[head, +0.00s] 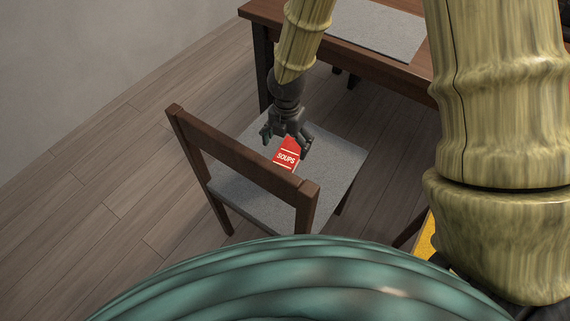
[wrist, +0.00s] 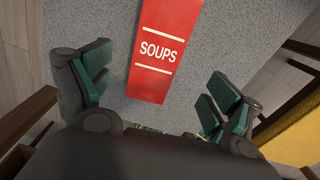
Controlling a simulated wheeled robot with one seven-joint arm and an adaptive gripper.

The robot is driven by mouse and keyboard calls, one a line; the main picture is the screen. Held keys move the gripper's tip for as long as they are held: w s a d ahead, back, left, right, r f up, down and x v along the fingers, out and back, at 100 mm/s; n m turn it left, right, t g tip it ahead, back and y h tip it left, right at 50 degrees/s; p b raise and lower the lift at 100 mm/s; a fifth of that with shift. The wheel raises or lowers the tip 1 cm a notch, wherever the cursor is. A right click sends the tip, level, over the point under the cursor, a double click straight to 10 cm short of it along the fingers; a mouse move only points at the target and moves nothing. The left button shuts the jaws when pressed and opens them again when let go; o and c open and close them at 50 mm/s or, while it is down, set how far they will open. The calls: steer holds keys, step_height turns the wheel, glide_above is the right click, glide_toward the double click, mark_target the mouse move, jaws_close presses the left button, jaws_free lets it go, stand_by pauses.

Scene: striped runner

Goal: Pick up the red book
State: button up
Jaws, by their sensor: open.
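The red book (head: 285,158) lies on the grey seat of a wooden chair (head: 240,161), with the white word "SOUPS" on its cover. It also shows in the wrist view (wrist: 165,52), running off the top edge. My gripper (head: 287,142) is over the seat and covers part of the book in the head view. In the wrist view its two green-padded fingers (wrist: 158,96) are spread wide, one on each side of the book, with nothing between them touching it. I cannot tell the exact height above the book.
The chair's dark backrest stands on the near side of the seat. A brown wooden table (head: 384,66) with a grey mat (head: 375,30) is behind the chair. Something yellow (head: 426,240) shows at the right. The wood floor at the left is clear.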

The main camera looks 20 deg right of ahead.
mark_target(285, 160)
step_height(285, 160, down, 8)
steer(key=shift+a+f+b, duration=0.15)
steer(key=shift+f+b, duration=0.05)
steer(key=shift+b, duration=0.95)
steer(key=c, duration=1.3)
steer(key=shift+r, duration=0.1)
